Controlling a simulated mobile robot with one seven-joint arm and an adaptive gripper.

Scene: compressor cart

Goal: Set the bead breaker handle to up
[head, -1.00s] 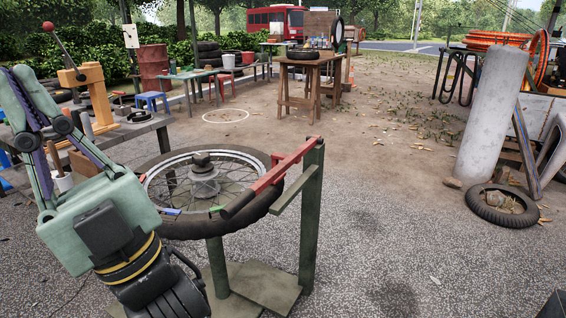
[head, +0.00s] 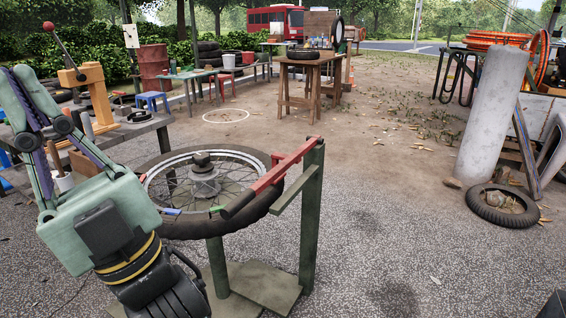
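The bead breaker handle appears to be the red bar (head: 287,166) with a dark grip (head: 238,204) at its near end. It joins the top of a green post (head: 311,220) at the right of the wheel stand. The bar slopes down to the left, and its grip lies over the near rim of the tyre (head: 210,228). My gripper (head: 18,72) is at the left, its fingers pointing up and away. It is well to the left of the handle and apart from it. Nothing shows between the fingers, and their gap is unclear from this angle.
A spoked wheel (head: 180,185) lies flat on the stand. A bench (head: 130,130) with an orange press (head: 88,95) and a red-knobbed lever (head: 62,52) stands behind my gripper. A concrete pillar (head: 492,115) and a loose tyre (head: 500,206) are at right. The ground between is clear.

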